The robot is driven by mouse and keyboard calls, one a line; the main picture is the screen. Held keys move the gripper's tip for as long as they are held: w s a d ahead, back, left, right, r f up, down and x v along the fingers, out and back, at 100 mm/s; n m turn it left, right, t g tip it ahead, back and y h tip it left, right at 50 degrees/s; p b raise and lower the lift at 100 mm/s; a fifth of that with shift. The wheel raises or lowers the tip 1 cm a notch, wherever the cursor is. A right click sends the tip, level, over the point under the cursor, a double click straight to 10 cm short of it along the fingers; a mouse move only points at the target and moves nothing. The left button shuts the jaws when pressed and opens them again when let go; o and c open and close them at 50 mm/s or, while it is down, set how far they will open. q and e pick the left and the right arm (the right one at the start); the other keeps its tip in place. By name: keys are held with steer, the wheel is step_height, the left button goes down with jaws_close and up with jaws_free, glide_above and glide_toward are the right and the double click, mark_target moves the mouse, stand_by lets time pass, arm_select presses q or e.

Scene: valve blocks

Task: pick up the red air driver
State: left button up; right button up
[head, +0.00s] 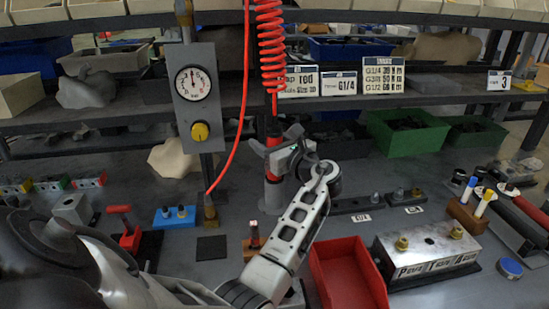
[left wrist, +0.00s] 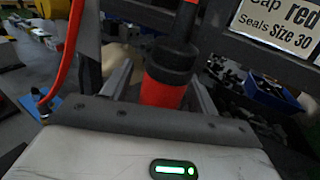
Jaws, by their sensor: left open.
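The red air driver (head: 272,126) hangs upright below a red coiled hose (head: 270,45), in front of the shelf. My left gripper (head: 274,143) is at the driver's height, its fingers open on either side of it. In the left wrist view the driver's red body (left wrist: 163,91) and black collar stand between the two grey fingers (left wrist: 160,88). I cannot tell whether either finger touches it. The gripper partly hides the driver's lower part. My right gripper is not in view.
A gauge panel (head: 197,110) stands left of the driver, with a straight red hose (head: 240,110) between them. A green bin (head: 405,135) is on the right. A red tray (head: 347,272) and a metal valve block (head: 425,247) are at the front right.

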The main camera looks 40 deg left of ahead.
arm_select(q)
steer(key=c, duration=1.2)
steer(key=shift+w+r, duration=0.1)
jaws_close()
steer(key=shift+r, duration=0.1)
